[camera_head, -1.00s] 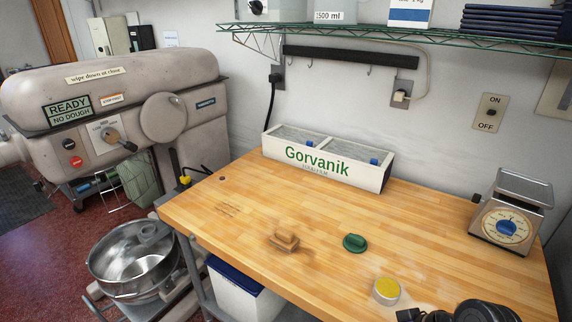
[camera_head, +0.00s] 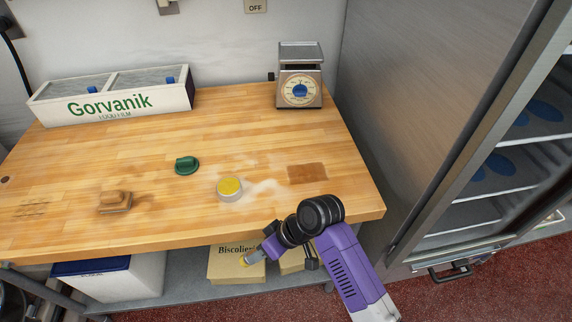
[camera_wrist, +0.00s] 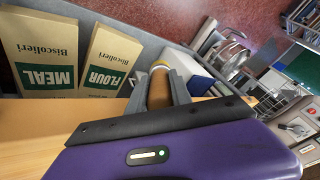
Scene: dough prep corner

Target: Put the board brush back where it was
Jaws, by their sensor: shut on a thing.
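My gripper (camera_head: 257,252) is at the front edge of the wooden table, low beside the boxes under it. In the wrist view my gripper (camera_wrist: 163,92) is shut on a brown rounded thing (camera_wrist: 158,88) with a yellow and white end. The held thing shows in the head view only as a small pale-yellow tip (camera_head: 246,258). It may be the board brush; its full shape is hidden by the fingers. A wooden block with a raised grip (camera_head: 114,202) lies on the table's left. A brown rectangular patch (camera_head: 307,174) is on the table's right, with whitish dust beside it.
On the table (camera_head: 240,125) are a green knobbed thing (camera_head: 187,165), a round yellow-topped tin (camera_head: 229,189), a scale (camera_head: 300,88) and the Gorvanik box (camera_head: 110,102). Biscolieri boxes (camera_head: 235,267) stand on the shelf below. A glass-door cabinet (camera_head: 455,130) stands right.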

